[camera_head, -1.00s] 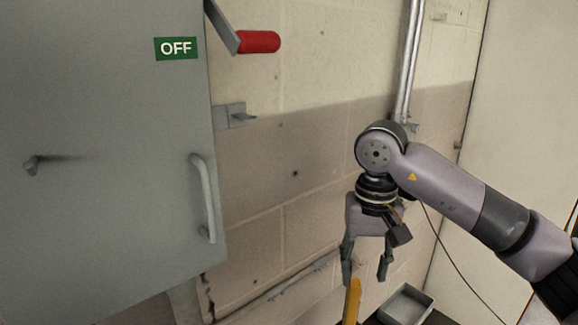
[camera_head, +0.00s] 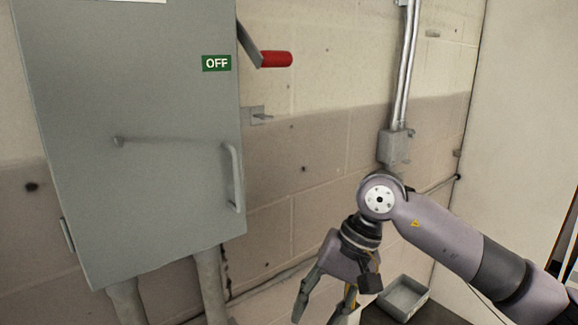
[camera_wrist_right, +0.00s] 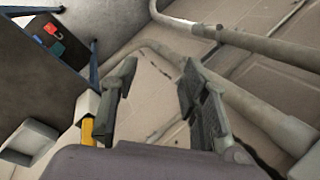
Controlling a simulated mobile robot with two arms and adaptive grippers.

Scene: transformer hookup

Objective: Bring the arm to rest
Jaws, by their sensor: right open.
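My right arm comes in from the right in the head view. Its gripper (camera_head: 322,306) hangs low in front of the wall, fingers pointing down and apart. In the right wrist view the two fingers (camera_wrist_right: 155,95) are spread with nothing between them. My left gripper does not show.
A grey cabinet (camera_head: 130,190) with an OFF label (camera_head: 216,63), a red-handled lever (camera_head: 275,59) and a door handle (camera_head: 233,178) is on the left. A grey tray (camera_head: 405,297) lies low behind the gripper. A yellow item (camera_wrist_right: 88,131) shows beside the fingers. Pipes (camera_wrist_right: 270,45) run along the wall.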

